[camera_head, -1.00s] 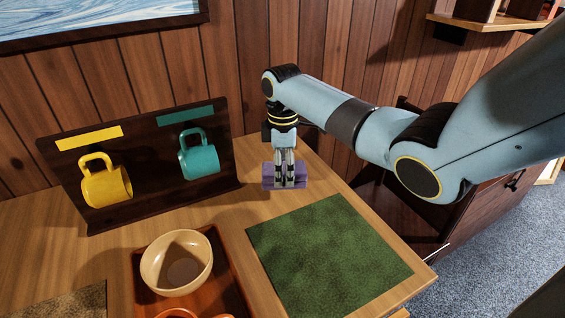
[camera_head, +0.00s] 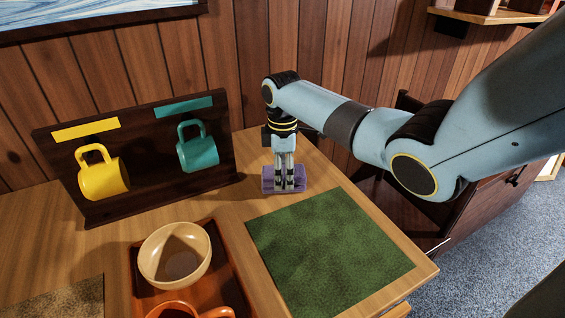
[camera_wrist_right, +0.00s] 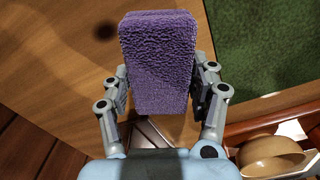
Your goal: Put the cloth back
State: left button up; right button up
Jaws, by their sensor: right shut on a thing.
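The cloth is a folded purple block (camera_head: 270,186), at the back of the wooden table, behind the green mat. My right gripper (camera_head: 285,184) points straight down and is shut on it. In the right wrist view the cloth (camera_wrist_right: 158,65) shows a rough, towel-like surface, with the fingers of my right gripper (camera_wrist_right: 160,90) pressed against its two sides. The cloth is at or just above the table top; I cannot tell whether it touches. My left gripper is not in view.
The green mat (camera_head: 330,250) lies flat and empty. A dark rack (camera_head: 150,185) with a yellow mug (camera_head: 103,178) and a teal mug (camera_head: 198,152) stands left of the gripper. A tray (camera_head: 222,260) holds a cream bowl (camera_head: 175,255) and an orange mug (camera_head: 180,309).

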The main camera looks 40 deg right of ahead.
jog(key=shift+f, duration=0.2)
jog(key=o, duration=1.2)
jog(key=shift+o, duration=0.6)
jog(key=shift+o, duration=0.9)
notch_tip(320, 180, up, 12)
